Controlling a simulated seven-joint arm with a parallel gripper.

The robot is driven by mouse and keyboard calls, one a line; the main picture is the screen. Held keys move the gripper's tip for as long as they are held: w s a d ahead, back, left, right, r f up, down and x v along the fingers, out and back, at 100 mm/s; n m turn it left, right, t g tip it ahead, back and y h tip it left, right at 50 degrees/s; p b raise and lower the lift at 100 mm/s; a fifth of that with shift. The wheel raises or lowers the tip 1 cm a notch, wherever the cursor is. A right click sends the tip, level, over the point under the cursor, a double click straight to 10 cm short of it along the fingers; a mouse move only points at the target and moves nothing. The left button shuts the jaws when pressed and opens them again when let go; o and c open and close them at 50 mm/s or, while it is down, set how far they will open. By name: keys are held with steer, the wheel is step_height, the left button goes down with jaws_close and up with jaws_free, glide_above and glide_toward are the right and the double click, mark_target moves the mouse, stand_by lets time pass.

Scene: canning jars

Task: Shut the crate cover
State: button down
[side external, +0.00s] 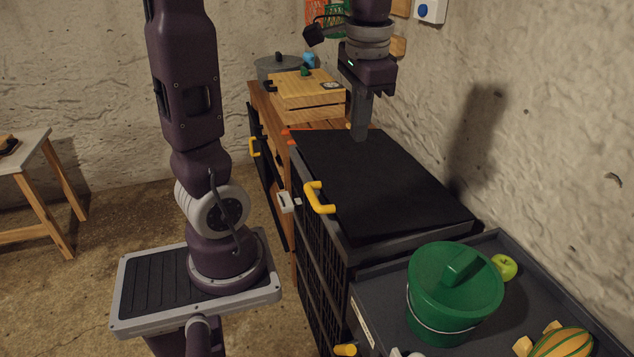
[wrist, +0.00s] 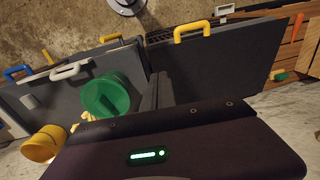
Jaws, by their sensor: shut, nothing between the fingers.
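A light wooden crate (side external: 325,108) stands on the brown wooden bench at the back in the side external view. Its flat wooden cover (side external: 300,90) lies over the top, with a dark knob or catch at the left edge and a small dark plate on it. I cannot tell from here whether the cover sits fully down. My gripper (side external: 360,136) is shut and empty, pointing down over the far end of a black cabinet top, to the right of the crate and apart from it.
The black cabinet top (side external: 385,190) with a yellow handle (side external: 320,198) is bare. A lidded green bucket (side external: 450,300), a green apple (side external: 504,267) and a striped squash (side external: 563,343) are on the grey tray in front. A grey pot (side external: 278,66) stands behind the crate. A wall rises at right.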

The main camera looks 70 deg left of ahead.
steer(key=w+a+f+g, duration=0.2)
steer(key=a+f, duration=0.1)
steer(key=a, duration=0.3)
steer(key=g+h, duration=0.1)
steer(key=g, duration=0.1)
glide_toward(314, 194)
steer(key=x, duration=0.6)
steer(key=shift+a+f, duration=0.1)
steer(key=shift+f, duration=0.35)
